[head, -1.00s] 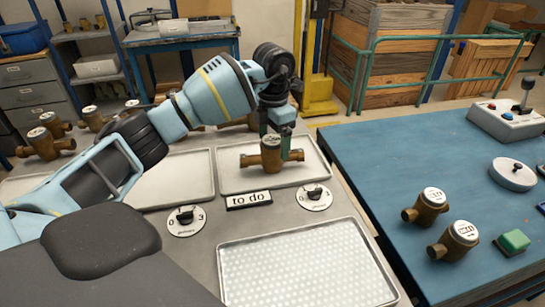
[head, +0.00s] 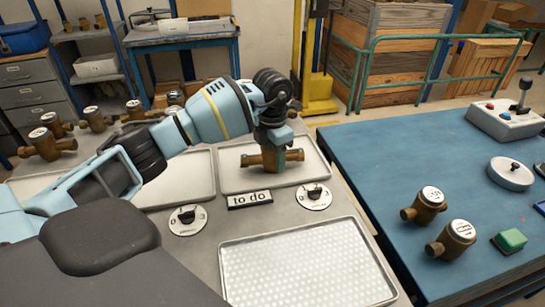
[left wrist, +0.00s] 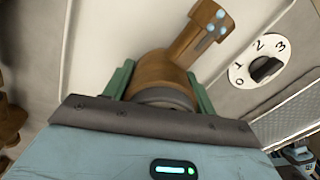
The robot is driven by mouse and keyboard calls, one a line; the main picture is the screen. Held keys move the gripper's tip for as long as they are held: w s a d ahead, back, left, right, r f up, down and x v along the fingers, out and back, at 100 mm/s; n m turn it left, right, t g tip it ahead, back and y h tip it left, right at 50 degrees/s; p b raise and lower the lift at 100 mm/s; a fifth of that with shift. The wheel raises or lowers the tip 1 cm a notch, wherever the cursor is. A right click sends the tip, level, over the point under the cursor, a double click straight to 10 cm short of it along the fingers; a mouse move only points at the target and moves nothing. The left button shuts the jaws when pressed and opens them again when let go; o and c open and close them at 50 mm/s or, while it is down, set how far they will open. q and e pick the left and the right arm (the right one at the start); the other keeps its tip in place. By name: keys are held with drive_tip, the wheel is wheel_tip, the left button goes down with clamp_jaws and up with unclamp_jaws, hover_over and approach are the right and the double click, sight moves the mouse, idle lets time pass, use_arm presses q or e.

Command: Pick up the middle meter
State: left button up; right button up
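A brown brass meter (head: 293,155) lies on the back-right tray, behind the "to do" label (head: 250,199). My left gripper (head: 271,155) points down over this meter, with its fingers around the body. In the left wrist view the meter (left wrist: 165,72) sits between the two green fingers (left wrist: 160,85), which look close against its sides. The gripper appears shut on it. The meter's top is hidden by the gripper, and it still looks down at tray level. My right gripper is not in view.
Several other meters (head: 97,119) stand at the back left of the bench. Two meters (head: 428,206) stand on the blue table at right, near a green button (head: 512,240) and a control box (head: 507,118). The front perforated tray (head: 300,265) is empty. Two dials (head: 186,219) sit between the trays.

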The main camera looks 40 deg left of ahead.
use_arm(q)
drive_tip(key=c, duration=0.7)
drive_tip(key=shift+r, duration=0.1)
drive_tip(key=shift+c, duration=0.8)
drive_tip(key=shift+r, duration=0.1)
drive_tip(key=shift+r, duration=0.25)
wheel_tip(320, 180, up, 3)
drive_tip(key=shift+s+d+f, duration=0.1)
drive_tip(key=shift+s+d, duration=0.05)
drive_tip(key=s+d, duration=0.2)
drive_tip(key=s, duration=0.2)
drive_tip(key=s+d+r, duration=0.1)
drive_tip(key=s+d, duration=0.2)
drive_tip(key=s, duration=0.1)
drive_tip(key=s+d, duration=0.3)
drive_tip(key=s, duration=0.1)
drive_tip(key=shift+r, duration=0.15)
drive_tip(key=shift+s+d, duration=0.25)
drive_tip(key=shift+s, duration=0.1)
drive_tip(key=shift+s+r, duration=0.1)
drive_tip(key=shift+s, duration=0.05)
